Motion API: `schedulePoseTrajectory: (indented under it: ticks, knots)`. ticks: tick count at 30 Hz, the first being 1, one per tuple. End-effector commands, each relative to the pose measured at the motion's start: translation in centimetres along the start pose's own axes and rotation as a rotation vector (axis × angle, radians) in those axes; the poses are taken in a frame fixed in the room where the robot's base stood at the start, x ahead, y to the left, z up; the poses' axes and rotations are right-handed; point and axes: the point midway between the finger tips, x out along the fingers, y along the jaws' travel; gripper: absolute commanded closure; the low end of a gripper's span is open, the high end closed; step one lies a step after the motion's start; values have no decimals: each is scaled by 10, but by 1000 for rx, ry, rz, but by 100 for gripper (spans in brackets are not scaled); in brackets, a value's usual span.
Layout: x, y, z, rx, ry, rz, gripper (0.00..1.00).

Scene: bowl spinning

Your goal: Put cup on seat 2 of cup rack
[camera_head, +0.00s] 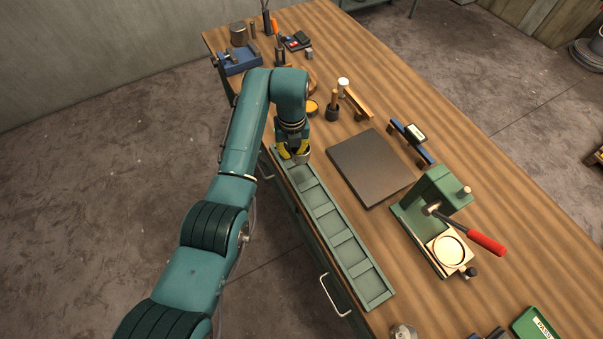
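The cup rack (338,238) is a long green tray split into several square seats. It runs along the table's left edge, from below my gripper toward the front. My gripper (295,149) points down at the rack's far end, with yellow fingers. A small grey metal cup (303,157) is right at the fingertips, over or in the far end seats. I cannot tell whether the fingers press on it, or whether it rests on the rack. My gripper and arm hide part of the far end. The nearer seats look empty.
A dark flat plate (371,167) lies right of the rack. A green press (437,196) with a red-handled lever (487,242) stands farther right. A dark cup with a wooden-handled tool (333,109) is behind. Another metal cup (403,331) is at the front edge.

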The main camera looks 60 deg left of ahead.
Motion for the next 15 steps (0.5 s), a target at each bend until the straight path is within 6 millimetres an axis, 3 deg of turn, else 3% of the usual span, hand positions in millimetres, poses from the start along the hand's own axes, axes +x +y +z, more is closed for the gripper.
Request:
schedulePoseTrajectory:
  ticks: [1,2,9,15]
  knots:
    - [-10,0,0,16,0,3,100]
    - [-7,-1,0,25,0,4,100]
    - [49,-2,0,35,-1,6,100]
    - [75,-4,0,34,-2,6,100]
